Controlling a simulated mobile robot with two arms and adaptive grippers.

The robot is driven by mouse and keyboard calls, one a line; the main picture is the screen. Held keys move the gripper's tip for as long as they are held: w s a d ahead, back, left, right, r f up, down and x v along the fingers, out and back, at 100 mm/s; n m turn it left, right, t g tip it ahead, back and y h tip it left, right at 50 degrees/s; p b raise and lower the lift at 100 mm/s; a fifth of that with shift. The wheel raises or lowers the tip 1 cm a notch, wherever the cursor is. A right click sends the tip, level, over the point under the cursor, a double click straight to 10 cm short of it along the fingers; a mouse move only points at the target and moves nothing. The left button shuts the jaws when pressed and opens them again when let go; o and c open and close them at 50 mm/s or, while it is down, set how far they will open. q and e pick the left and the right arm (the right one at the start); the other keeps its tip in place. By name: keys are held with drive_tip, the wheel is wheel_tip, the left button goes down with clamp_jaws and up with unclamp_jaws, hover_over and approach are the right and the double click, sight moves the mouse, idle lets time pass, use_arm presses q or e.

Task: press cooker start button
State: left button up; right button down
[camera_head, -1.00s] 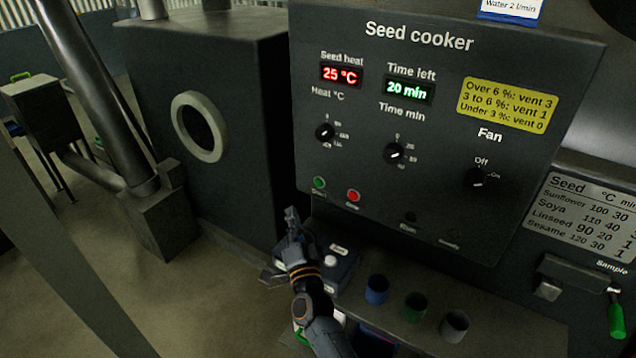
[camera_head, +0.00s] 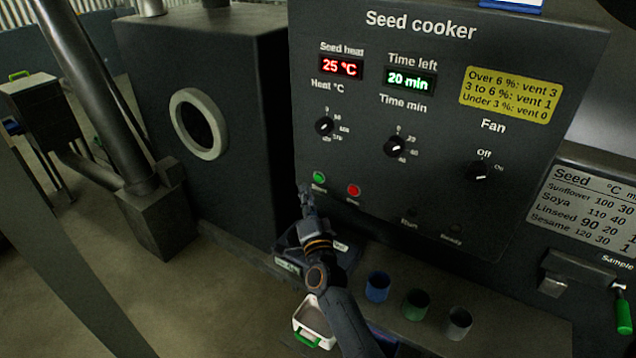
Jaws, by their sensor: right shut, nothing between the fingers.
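The seed cooker panel (camera_head: 430,120) is a dark upright face with a red 25 °C display (camera_head: 342,66) and a green 20 min display (camera_head: 410,81). The green start button (camera_head: 319,177) sits at its lower left, with a red button (camera_head: 353,191) to its right. My right gripper (camera_head: 305,190) is shut and empty, pointing up with its tip just below and left of the green button. I cannot tell whether the tip touches the panel. My left gripper is not in view.
A blue cup (camera_head: 377,287), a green cup (camera_head: 415,304) and a grey cup (camera_head: 458,322) stand on the ledge below. A white tray with a green handle (camera_head: 314,322) is beneath my arm. The heat knob (camera_head: 324,127) and time knob (camera_head: 395,147) are above the buttons.

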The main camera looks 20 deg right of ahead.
sight(319, 178)
drive_tip(key=shift+w+d+b, duration=0.35)
drive_tip(key=shift+w+d, duration=0.5)
drive_tip(key=shift+d, duration=0.25)
drive_tip(key=shift+d, duration=0.1)
idle(0.6)
drive_tip(key=shift+w+d, duration=0.2)
drive_tip(key=shift+d, duration=0.05)
drive_tip(key=shift+w+d+b, duration=0.3)
drive_tip(key=shift+d+b, duration=0.05)
idle(0.9)
idle(0.4)
drive_tip(key=shift+s+a+p, duration=0.4)
drive_tip(key=shift+s+a, duration=0.15)
drive_tip(key=shift+a, duration=0.15)
